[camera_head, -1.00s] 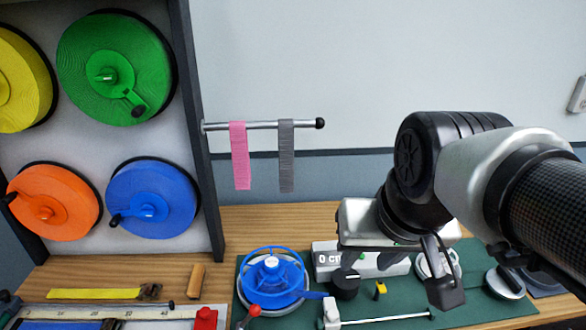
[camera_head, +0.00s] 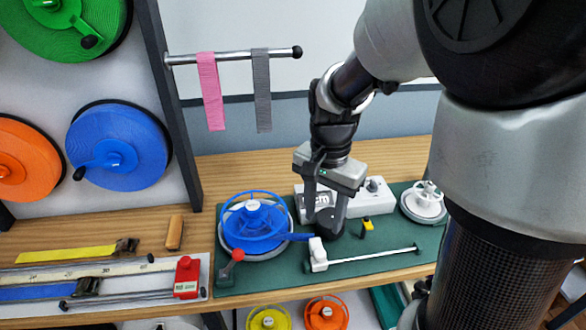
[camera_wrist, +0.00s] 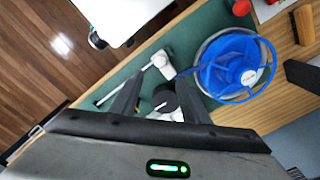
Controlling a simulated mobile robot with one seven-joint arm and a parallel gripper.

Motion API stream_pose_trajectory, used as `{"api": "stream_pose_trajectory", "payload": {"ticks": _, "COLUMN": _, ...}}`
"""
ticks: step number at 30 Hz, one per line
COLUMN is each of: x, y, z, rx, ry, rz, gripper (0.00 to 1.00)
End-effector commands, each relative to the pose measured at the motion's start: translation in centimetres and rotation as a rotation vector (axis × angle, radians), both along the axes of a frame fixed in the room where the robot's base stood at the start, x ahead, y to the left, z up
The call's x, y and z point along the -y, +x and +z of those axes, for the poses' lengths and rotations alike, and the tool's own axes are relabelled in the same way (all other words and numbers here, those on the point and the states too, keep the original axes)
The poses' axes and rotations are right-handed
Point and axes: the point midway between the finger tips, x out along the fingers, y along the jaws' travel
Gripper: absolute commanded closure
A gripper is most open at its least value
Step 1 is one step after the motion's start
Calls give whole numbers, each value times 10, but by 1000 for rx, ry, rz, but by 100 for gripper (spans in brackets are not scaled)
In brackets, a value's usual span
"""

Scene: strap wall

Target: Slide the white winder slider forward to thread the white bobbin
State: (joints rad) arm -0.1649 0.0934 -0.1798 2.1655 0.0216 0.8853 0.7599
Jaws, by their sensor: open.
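The white winder slider (camera_head: 318,255) is a small upright block at the left end of a thin rod on the green mat. It also shows in the wrist view (camera_wrist: 163,64). A white spool (camera_head: 426,196), which looks like the white bobbin, stands on a grey disc at the mat's right side; I cannot make it out in the wrist view. My gripper (camera_head: 325,212) is open and points down above the mat, behind the slider and over a black knob (camera_wrist: 165,98). The slider lies beyond the fingertips in the wrist view, apart from them.
A blue reel (camera_head: 250,240) stands left of the slider, its blue strap end reaching towards it. A red-knobbed lever (camera_head: 237,255) is in front. A white counter box (camera_head: 370,196) sits behind my fingers, with a small yellow piece (camera_head: 367,226) nearby. Bare wood lies behind the mat.

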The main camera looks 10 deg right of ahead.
Motion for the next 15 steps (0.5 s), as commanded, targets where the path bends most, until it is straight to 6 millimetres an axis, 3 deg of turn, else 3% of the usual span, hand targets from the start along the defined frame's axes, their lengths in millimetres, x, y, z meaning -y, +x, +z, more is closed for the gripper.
{"api": "stream_pose_trajectory", "payload": {"ticks": 6, "x": 0, "y": -1, "z": -52, "rx": -5, "ry": -1, "rz": 1, "gripper": 58}}
{"api": "stream_pose_trajectory", "payload": {"ticks": 15, "x": 0, "y": -1, "z": -104, "rx": -3, "ry": 0, "rz": 1, "gripper": 58}}
